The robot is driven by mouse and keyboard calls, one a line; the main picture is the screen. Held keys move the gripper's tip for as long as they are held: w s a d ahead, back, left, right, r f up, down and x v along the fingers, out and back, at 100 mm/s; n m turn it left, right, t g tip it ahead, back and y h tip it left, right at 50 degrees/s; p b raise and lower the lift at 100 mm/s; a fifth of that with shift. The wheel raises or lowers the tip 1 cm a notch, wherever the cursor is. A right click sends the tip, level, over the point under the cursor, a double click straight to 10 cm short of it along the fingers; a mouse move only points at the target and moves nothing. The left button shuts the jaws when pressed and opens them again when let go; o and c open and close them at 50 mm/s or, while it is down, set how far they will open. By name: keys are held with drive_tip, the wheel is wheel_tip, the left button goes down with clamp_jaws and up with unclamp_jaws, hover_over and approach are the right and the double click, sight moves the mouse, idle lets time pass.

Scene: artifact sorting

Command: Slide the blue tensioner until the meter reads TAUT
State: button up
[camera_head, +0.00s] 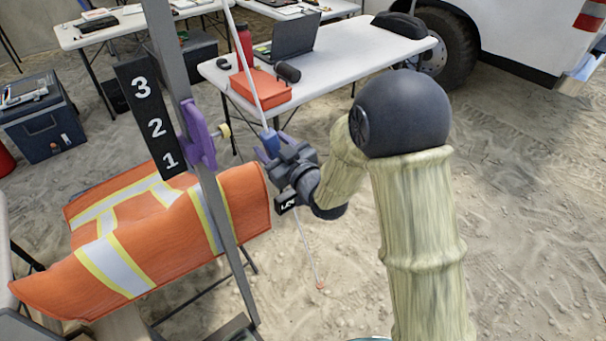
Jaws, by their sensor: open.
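The blue tensioner (270,141) sits on a thin pale line (246,68) that slants down from the top of the picture to the sandy ground. My gripper (273,148) is at the tensioner, with its fingers open on either side of it. Whether a finger touches it, I cannot tell. A small black plate (286,204) with white marks shows just below my gripper. It is partly hidden, and I cannot read it or tell whether it is the meter.
A grey post (220,225) left of the line carries a purple bracket (199,136) and a black board (150,118) numbered 3, 2, 1. An orange vest (105,240) lies behind it. A white table (365,55) with a laptop and red case stands behind. Sand on the right is clear.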

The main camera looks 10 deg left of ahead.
drive_tip(key=b+v, duration=1.3)
drive_tip(key=v, duration=0.2)
idle(0.6)
drive_tip(key=w+d+f+m+g+h, duration=0.2)
drive_tip(key=d+f+m+h, duration=0.5)
drive_tip(key=d+f+h, duration=0.45)
drive_tip(key=s+d+f+m+g+h, duration=0.2)
drive_tip(key=s+d+f+m+g, duration=0.2)
drive_tip(key=s+d+f+g, duration=0.55)
wheel_tip(320, 180, up, 23)
drive_tip(key=s+t+p, duration=0.1)
drive_tip(key=p, duration=2.1)
drive_tip(key=shift+s+d+r, duration=0.15)
drive_tip(key=shift+s+d, duration=0.1)
drive_tip(key=shift+d, duration=0.2)
